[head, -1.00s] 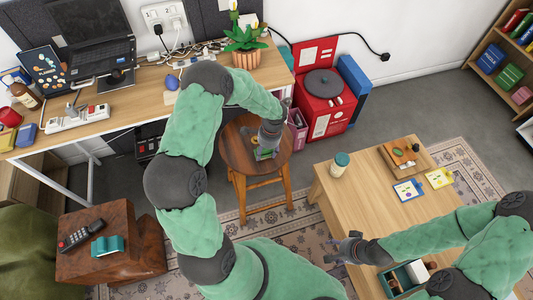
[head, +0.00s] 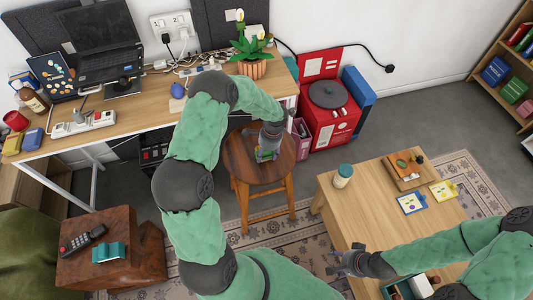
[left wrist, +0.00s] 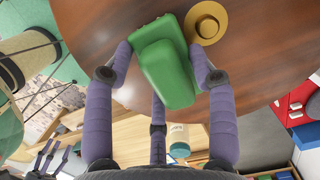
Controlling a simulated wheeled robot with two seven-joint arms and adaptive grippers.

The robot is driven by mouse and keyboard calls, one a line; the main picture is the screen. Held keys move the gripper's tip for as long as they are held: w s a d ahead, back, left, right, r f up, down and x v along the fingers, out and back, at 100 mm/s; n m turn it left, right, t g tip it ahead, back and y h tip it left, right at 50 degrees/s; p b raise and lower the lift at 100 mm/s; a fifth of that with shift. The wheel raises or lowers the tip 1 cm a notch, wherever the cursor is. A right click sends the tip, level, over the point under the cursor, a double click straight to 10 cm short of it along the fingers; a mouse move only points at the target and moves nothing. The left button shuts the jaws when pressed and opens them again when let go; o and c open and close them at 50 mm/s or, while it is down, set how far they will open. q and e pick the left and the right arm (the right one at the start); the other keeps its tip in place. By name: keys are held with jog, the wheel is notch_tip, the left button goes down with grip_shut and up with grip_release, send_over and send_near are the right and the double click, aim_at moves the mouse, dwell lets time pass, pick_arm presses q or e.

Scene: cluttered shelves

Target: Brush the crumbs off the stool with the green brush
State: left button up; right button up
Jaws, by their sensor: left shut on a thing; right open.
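The green brush (left wrist: 165,70) is between the fingers of my left gripper in the left wrist view. My left gripper (head: 267,148) is shut on it, low over the round wooden stool (head: 240,165). The brush (head: 264,156) shows as a small green patch in the head view. I cannot tell whether it touches the seat. The stool top (left wrist: 95,35) fills the upper part of the left wrist view. A round gold-coloured thing (left wrist: 207,22) is on it beside the brush. I cannot make out crumbs. My right gripper (head: 342,262) is open and empty beside the low table's left edge.
The desk (head: 150,112) with laptop and potted plant (head: 250,55) stands behind the stool. The low wooden table (head: 370,215) holds a jar (head: 343,175) and cards. Patterned rug (head: 285,240) lies in front.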

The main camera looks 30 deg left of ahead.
pick_arm(q)
jog(key=shift+s+d+r, duration=0.1)
jog(key=shift+s+d, duration=0.6)
jog(key=shift+d, duration=0.15)
jog(key=shift+s+d+f, duration=0.2)
jog(key=shift+s+d, duration=1.35)
jog(key=shift+d, duration=0.25)
jog(key=shift+r, duration=0.1)
notch_tip(320, 180, up, 7)
jog(key=p, duration=0.5)
